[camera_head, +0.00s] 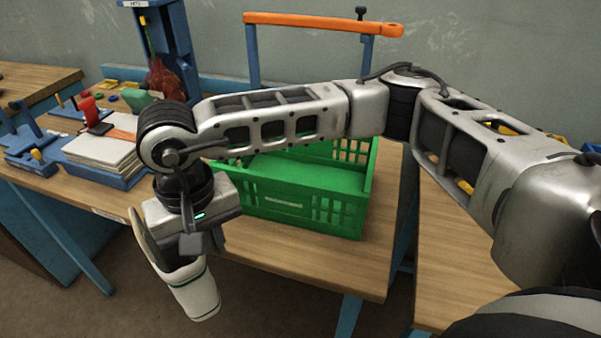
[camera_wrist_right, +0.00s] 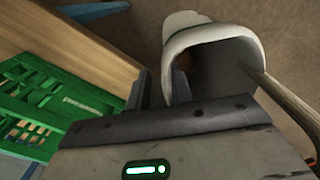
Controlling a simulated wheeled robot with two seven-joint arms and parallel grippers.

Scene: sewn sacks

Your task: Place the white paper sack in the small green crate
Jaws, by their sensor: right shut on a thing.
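The white paper sack (camera_head: 196,292) has green bands and hangs tilted below my right gripper (camera_head: 184,250), in front of the table edge and over the floor. In the right wrist view the sack (camera_wrist_right: 205,35) shows a pale rim around a dark opening, beside the jaws of the right gripper (camera_wrist_right: 155,92). The right gripper is shut on it. The small green crate (camera_head: 290,203) stands on the table, to the right of the gripper, partly hidden by my right arm. The crate also shows at the left of the right wrist view (camera_wrist_right: 75,103). My left gripper is not in view.
The wooden table (camera_head: 335,263) has a bare strip before the crate. A stack of pale sheets (camera_head: 100,150) on a blue base lies at left. A red mesh bag (camera_head: 165,78) hangs behind it. An orange bar (camera_head: 320,24) on blue posts rises behind the crate.

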